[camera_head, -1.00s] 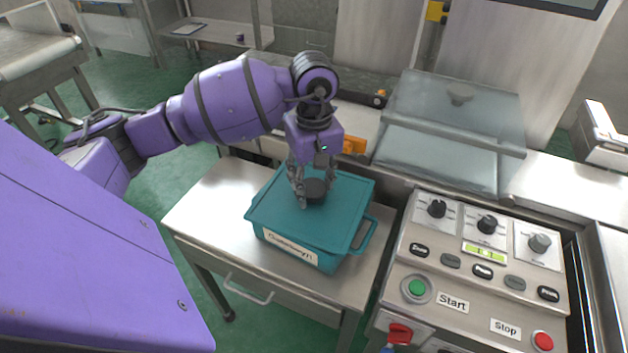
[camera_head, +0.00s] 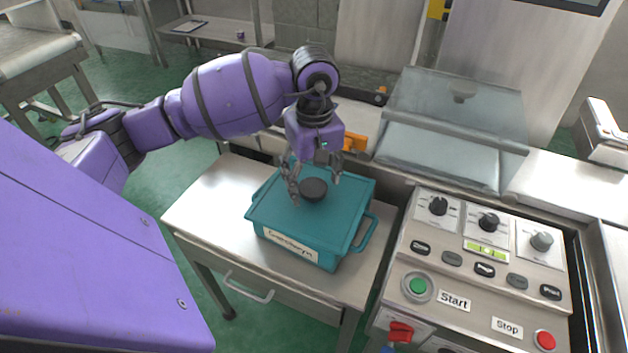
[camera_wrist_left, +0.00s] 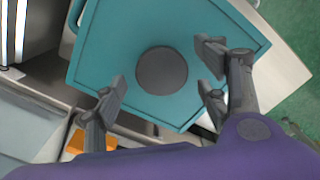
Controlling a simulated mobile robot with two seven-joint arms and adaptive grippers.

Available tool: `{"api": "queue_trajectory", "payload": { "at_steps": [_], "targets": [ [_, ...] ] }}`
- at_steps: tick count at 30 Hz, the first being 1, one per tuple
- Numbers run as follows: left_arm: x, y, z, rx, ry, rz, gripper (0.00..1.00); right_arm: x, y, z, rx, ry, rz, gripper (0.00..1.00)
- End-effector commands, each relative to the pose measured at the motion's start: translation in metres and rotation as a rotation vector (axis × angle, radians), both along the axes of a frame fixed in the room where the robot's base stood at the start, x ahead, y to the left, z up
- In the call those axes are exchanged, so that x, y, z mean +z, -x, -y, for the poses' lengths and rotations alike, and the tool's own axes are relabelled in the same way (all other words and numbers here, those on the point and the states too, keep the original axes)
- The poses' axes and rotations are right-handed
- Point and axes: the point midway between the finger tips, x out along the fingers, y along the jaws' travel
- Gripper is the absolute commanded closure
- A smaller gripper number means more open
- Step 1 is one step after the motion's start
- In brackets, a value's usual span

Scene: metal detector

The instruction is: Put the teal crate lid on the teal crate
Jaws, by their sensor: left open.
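The teal crate (camera_head: 300,253) stands on a small steel table, with a labelled front and a side handle. The teal crate lid (camera_head: 277,212) lies on top of it and covers its opening; whether every edge is fully seated I cannot tell. A dark round knob (camera_head: 313,189) sits in the lid's middle. My left gripper (camera_head: 315,190) is open above the lid, its fingers on either side of the knob. My right gripper is not seen.
The steel table (camera_head: 205,213) has free room left of the crate. A control panel (camera_head: 475,270) with knobs and buttons stands close on the right. A clear hinged cover (camera_head: 455,105) is behind it. An orange part (camera_head: 354,143) is just behind my gripper.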

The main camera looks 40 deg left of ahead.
Motion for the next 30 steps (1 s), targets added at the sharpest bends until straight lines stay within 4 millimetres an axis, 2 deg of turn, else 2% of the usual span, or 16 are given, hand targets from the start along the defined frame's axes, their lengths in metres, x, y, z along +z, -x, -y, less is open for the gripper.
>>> {"api": "queue_trajectory", "payload": {
  "at_steps": [9, 15, 21, 30],
  "targets": [
    [0.066, -0.001, 0.0, 0.0, -0.002, 0.007, 0.33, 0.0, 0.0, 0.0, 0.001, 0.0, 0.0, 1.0],
    [0.099, -0.001, 0.0, 0.0, -0.001, 0.004, 0.33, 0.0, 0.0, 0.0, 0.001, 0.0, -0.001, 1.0],
    [0.112, 0.0, 0.0, 0.0, 0.0, 0.002, 0.33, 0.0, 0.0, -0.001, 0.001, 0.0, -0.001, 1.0],
    [0.112, 0.0, 0.0, 0.0, 0.0, 0.001, 0.33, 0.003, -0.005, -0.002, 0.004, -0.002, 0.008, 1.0]
  ]
}}
